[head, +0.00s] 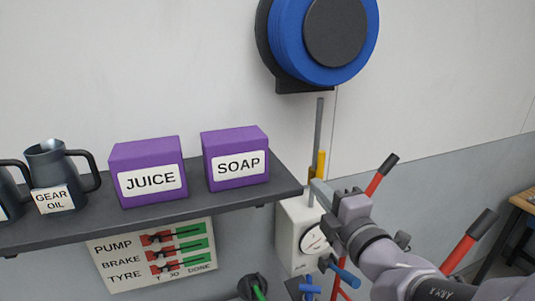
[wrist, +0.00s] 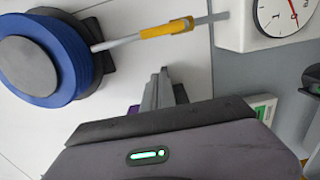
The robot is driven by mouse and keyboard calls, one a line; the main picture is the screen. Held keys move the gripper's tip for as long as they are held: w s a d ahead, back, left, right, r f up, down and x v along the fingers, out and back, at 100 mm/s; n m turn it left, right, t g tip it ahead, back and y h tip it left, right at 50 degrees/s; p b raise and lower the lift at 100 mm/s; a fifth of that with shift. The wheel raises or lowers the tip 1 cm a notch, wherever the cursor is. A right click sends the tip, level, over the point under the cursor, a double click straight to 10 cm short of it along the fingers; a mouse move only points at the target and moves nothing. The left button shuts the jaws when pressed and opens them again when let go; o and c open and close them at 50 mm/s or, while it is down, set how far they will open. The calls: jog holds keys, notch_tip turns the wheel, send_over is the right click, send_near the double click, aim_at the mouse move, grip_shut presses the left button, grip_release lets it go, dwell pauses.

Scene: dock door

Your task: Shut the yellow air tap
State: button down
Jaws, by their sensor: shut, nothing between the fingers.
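The yellow air tap (head: 319,163) is a yellow lever on a thin grey pipe (head: 318,115), right of the shelf's end. Its lever lies along the pipe, and it also shows near the top of the wrist view (wrist: 167,28). My gripper (head: 316,188) is shut and empty, just below the yellow lever in the head view. In the wrist view my fingertips (wrist: 163,72) point toward the wall, below the lever in the picture, with a gap between them. I cannot tell the depth of that gap.
A blue hose reel (head: 285,45) hangs above the pipe. A white gauge box (head: 290,222) sits below it. The dark shelf (head: 230,205) bears purple boxes, JUICE (head: 148,157) and SOAP (head: 235,142), and jugs. Red handles (head: 377,180) stand beside my arm.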

aim_at(319, 169)
jog(key=w+p, duration=0.2)
jog(key=w, duration=0.1)
jog(key=w+d+p, duration=0.1)
jog(key=w+p, duration=0.1)
jog(key=w, duration=0.1)
jog(key=w+p, duration=0.2)
jog(key=shift+w+d, duration=0.3)
jog(key=shift+w, duration=0.25)
